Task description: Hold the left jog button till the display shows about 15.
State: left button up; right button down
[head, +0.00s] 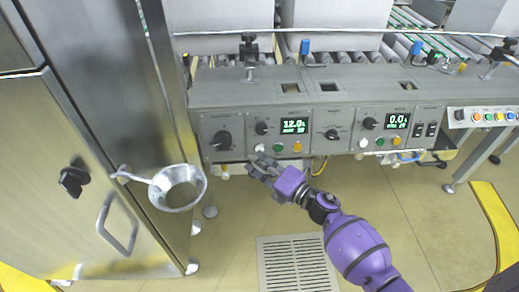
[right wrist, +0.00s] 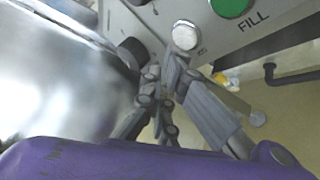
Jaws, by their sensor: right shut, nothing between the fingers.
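The left display (head: 294,122) on the grey control panel reads about 12.0 in its top line; its lower line is too small to read surely. Below it is a row with a white button (head: 259,148), a green button and an orange button. My right gripper (head: 254,166) is shut and empty, just below the white button. In the right wrist view its fingertips (right wrist: 172,66) are close below the white button (right wrist: 185,35); I cannot tell whether they touch it. The green button (right wrist: 231,5), marked FILL, is to its right. My left gripper is not in view.
A right display (head: 397,121) reads 0.0, with its own white, green and orange buttons below. Black knobs (head: 221,141) stick out of the panel. The floor before the panel is open.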

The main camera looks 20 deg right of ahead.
jog(key=shift+w, duration=0.1)
dwell(0.3)
jog(key=shift+w+d+f, duration=0.1)
jog(key=shift+w+f, duration=0.05)
jog(key=shift+w, duration=0.15)
jog(key=shift+w+d+f+b, duration=0.1)
jog(key=shift+w+f+b, duration=0.05)
jog(key=shift+w+b, duration=0.3)
dwell(0.5)
jog(key=shift+s, duration=0.15)
dwell(4.0)
jog(key=shift+s+a+r+p, duration=0.1)
jog(key=shift+s+r+p, duration=0.1)
jog(key=shift+s, duration=0.15)
jog(key=shift+s+a+r+p, duration=0.1)
jog(key=shift+s+p, duration=0.1)
jog(key=shift+s, duration=0.15)
jog(key=shift+s+a+r+p, duration=0.25)
jog(key=shift+s+p, duration=0.2)
jog(key=shift+s, duration=0.3)
jog(key=shift+s+a+r+p, duration=0.2)
jog(key=shift+s+r+p, duration=0.15)
jog(key=shift+s, duration=0.4)
jog(key=shift+s+a+r+p, duration=0.2)
jog(key=shift+s+p, duration=0.3)
jog(key=shift+s, duration=0.25)
